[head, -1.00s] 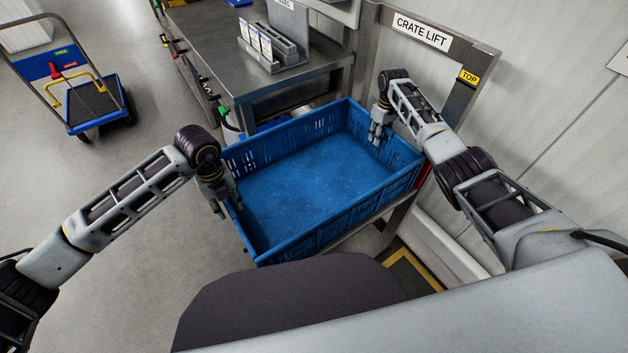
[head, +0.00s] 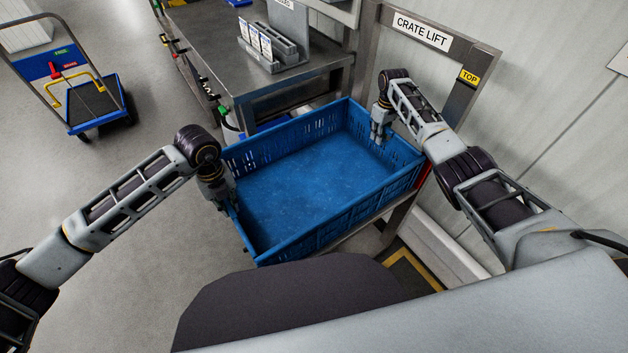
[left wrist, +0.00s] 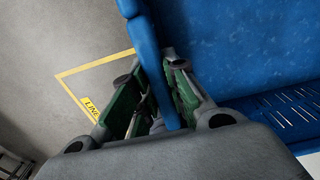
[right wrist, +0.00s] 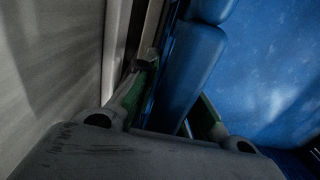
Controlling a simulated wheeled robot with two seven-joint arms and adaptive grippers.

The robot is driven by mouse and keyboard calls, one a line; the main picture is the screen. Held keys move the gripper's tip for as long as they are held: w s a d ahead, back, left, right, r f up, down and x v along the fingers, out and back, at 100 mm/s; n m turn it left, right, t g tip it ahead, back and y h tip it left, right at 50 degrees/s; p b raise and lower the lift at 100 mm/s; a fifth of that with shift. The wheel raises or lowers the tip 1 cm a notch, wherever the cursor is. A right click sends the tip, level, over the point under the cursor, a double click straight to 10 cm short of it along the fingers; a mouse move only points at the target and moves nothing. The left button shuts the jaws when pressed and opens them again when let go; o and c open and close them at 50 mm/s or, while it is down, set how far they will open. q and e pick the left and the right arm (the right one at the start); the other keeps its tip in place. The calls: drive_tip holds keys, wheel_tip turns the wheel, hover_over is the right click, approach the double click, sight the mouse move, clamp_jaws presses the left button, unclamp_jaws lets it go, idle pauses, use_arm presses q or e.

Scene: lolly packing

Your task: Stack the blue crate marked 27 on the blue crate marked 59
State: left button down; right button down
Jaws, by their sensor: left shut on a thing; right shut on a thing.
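An empty blue crate (head: 300,181) sits in front of me at the lift frame; no number shows on the sides I see, so I cannot tell whether it is 27 or 59. My left gripper (head: 229,208) is shut on its left end wall. In the left wrist view the green finger pads (left wrist: 155,98) lie on either side of the blue wall (left wrist: 150,55). My right gripper (head: 380,138) is shut on the right end wall. The right wrist view shows that wall (right wrist: 190,70) between the fingers. A second crate is not clearly visible.
A steel table (head: 215,45) with a grey card holder (head: 275,50) stands close behind the crate. The lift frame with its CRATE LIFT sign (head: 422,30) stands at the right. A blue trolley (head: 95,105) is on the floor at far left; the floor between is clear.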

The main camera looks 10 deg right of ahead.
use_arm(q)
drive_tip(key=shift+r+p, duration=0.3)
drive_tip(key=shift+r, duration=0.05)
use_arm(e)
drive_tip(key=shift+r, duration=0.35)
